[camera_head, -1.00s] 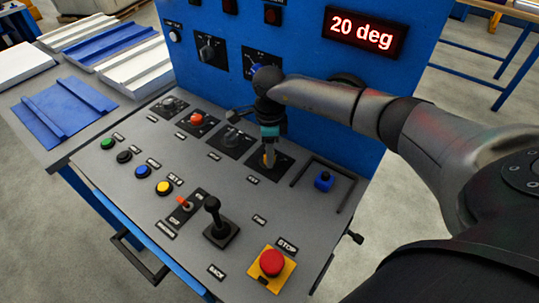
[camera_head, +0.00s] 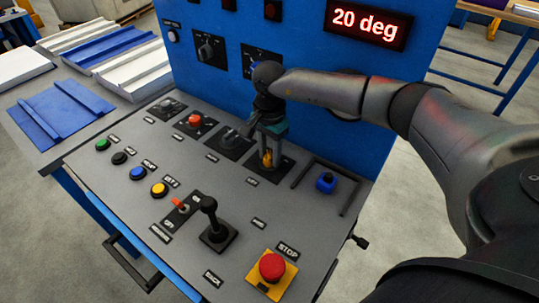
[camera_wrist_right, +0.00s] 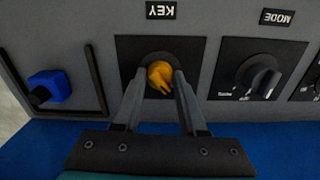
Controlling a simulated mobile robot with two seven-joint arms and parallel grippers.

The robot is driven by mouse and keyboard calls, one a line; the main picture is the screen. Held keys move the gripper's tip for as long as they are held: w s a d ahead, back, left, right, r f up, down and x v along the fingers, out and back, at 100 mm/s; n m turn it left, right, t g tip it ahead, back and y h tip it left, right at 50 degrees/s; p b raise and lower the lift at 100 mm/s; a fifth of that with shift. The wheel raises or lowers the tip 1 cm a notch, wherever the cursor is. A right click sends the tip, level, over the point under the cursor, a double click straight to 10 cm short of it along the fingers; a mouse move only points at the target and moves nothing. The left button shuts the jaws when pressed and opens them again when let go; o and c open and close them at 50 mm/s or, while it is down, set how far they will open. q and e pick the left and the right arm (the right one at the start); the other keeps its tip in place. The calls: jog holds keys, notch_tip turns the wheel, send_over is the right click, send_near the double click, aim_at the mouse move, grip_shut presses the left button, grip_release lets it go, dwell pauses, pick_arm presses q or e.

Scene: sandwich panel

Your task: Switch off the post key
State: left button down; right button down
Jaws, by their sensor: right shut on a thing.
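The yellow key (camera_head: 267,157) stands in its black square plate at the back right of the sloped grey panel. In the right wrist view the key (camera_wrist_right: 160,76) sits under the label "KEY", which appears upside down. My right gripper (camera_head: 267,152) reaches down over it, and its two fingers (camera_wrist_right: 160,80) are shut on the key, one on each side. The key's turn position is hard to read, as the fingers cover part of its plate. My left gripper is not in view.
A red stop button (camera_head: 271,266) and black joystick (camera_head: 211,217) stand nearer. A blue wall with a "20 deg" display (camera_head: 367,23) rises behind.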

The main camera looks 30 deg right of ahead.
jog(key=shift+n, duration=0.4)
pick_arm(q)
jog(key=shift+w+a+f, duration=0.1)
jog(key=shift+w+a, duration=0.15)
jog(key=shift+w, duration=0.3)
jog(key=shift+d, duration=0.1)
pick_arm(e)
jog(key=shift+c, duration=2.3)
grip_release()
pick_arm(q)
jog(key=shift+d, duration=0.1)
